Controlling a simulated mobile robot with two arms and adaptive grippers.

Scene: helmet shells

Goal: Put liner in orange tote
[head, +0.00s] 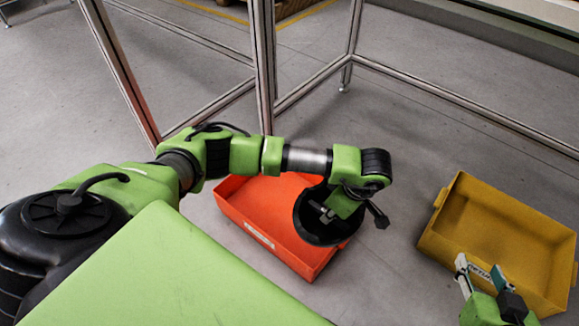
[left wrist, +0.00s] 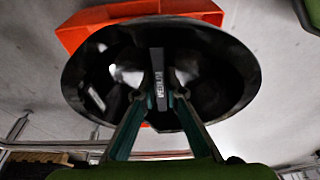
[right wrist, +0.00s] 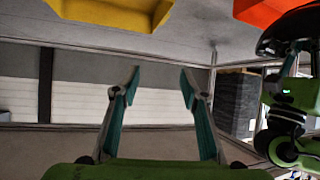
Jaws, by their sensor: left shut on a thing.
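The liner is a black, bowl-shaped shell (head: 318,236), seen over the right part of the orange tote (head: 262,240) in the head view. My left gripper (head: 328,213) is shut on it. In the left wrist view, the fingers of this gripper (left wrist: 160,92) reach into the hollow of the liner (left wrist: 215,75) and close on a dark upright strip in its middle. The orange tote (left wrist: 95,25) shows behind the liner there. The liner hides part of the tote's inside. My right gripper (right wrist: 160,80) is open and empty, near the yellow tote in the head view (head: 484,270).
A yellow tote (head: 500,222) stands on the grey floor to the right; its visible inside looks empty. Floor (head: 400,160) is clear between the totes. A metal frame (head: 264,75) with posts and rails stands behind the orange tote.

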